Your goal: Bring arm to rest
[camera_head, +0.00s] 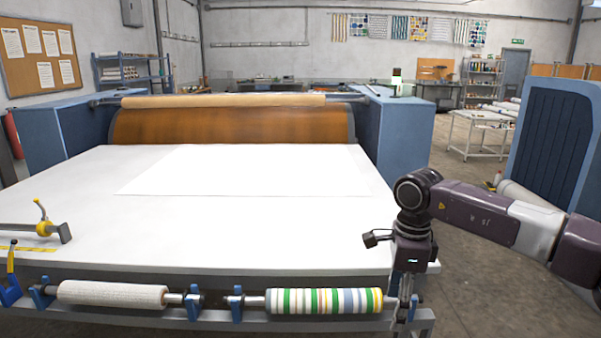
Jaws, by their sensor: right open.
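My right arm comes in from the right. Its gripper (403,316) points down at the front right corner of the white press table (220,239), near the right end of the front rail. The gripper is open, and I see nothing between its fingers. The fingers are thin and small in the picture. My left gripper is not in view.
A striped fabric roll (322,301) and a cream roll (112,294) lie in blue holders along the table front. A white sheet (250,170) lies on the table. A blue panelled unit (548,140) stands at the right. Floor between is clear.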

